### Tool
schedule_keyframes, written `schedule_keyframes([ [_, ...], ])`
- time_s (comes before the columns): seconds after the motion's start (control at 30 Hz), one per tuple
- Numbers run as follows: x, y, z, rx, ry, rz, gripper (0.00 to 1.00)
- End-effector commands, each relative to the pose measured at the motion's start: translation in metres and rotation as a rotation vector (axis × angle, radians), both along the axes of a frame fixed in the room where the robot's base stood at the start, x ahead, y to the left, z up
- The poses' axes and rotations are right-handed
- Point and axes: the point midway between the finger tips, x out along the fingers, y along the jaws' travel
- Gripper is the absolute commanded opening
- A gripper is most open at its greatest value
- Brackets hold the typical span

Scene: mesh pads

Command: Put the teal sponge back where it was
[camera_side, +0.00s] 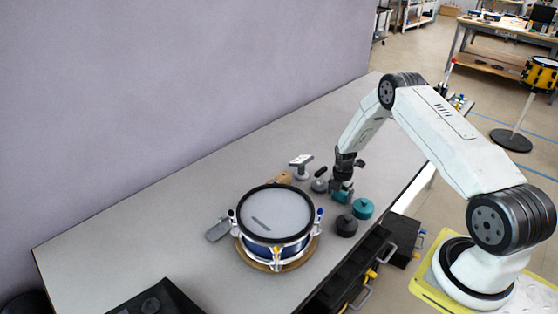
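My gripper (342,190) points down at the back right of the drum, low over the table. A small teal piece (344,197), which looks like the teal sponge, shows right at its fingertips, partly hidden by them. I cannot tell whether the fingers are closed on it or only around it, or whether it touches the table. A second teal thing (362,209), round with a small knob on top, stands on the table just right of and in front of the gripper.
A blue-sided drum (280,215) on a round wooden base fills the table's middle. A dark round knobbed thing (346,226) stands right of it. A black tray (155,302) sits in front. The table's left is clear.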

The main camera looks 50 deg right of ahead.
Motion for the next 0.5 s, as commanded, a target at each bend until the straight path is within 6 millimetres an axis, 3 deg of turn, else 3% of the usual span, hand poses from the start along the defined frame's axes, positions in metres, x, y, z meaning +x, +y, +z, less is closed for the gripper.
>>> schedule_keyframes([
  [0.27, 0.000, 0.000, 0.003, 0.000, 0.000, 0.000, 1.00],
  [0.5, 0.001, 0.000, 0.018, 0.000, 0.000, 0.000, 1.00],
])
